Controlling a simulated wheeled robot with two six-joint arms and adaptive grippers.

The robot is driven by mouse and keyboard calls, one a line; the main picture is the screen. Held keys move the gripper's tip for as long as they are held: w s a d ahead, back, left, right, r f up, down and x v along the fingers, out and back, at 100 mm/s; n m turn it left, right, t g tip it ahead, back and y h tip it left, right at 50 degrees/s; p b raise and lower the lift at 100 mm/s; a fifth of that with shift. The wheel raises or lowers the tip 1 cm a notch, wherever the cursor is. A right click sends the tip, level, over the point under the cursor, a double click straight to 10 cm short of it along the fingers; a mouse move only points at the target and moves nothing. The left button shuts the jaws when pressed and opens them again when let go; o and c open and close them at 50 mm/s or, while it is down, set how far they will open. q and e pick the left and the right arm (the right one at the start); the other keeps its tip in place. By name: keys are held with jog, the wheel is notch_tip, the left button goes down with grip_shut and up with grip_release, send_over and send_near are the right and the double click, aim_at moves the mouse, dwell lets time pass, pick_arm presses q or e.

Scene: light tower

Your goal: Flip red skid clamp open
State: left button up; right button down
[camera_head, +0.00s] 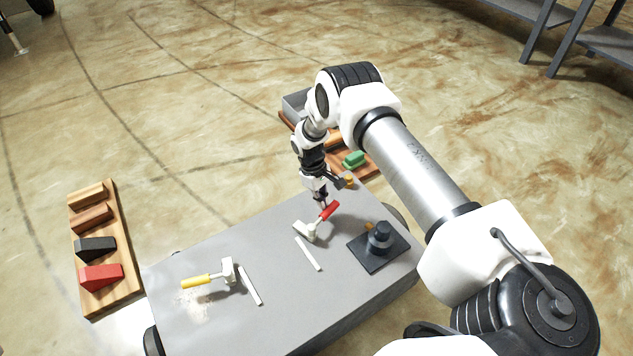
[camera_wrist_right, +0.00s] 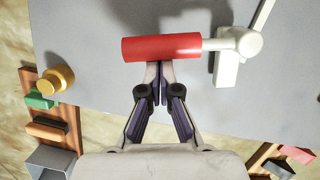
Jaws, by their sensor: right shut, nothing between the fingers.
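The red skid clamp has a red cylindrical handle (camera_head: 329,211) on a white base (camera_head: 306,231), on the grey cart top (camera_head: 220,255). In the right wrist view, the red handle (camera_wrist_right: 160,47) lies across the picture, joined to its white base (camera_wrist_right: 229,66) on the right. My right gripper (camera_head: 322,203) is at the handle. In the right wrist view, its shut fingertips (camera_wrist_right: 160,70) are together at the lower edge of the handle, with nothing between them. I cannot tell whether they touch it. My left gripper is not in view.
A yellow-handled clamp (camera_head: 205,280) lies at the left of the cart. White strips (camera_head: 308,254) lie on the top. A black plate with a knob (camera_head: 379,241) is at the right. Wooden racks with coloured blocks stand left (camera_head: 101,250) and behind (camera_head: 366,170).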

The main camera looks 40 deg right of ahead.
jog(key=shift+s+d+m, duration=0.15)
jog(key=shift+s+m, duration=0.15)
jog(key=shift+m, duration=0.1)
dwell(0.3)
jog(key=v, duration=1.2)
jog(key=shift+w, duration=0.1)
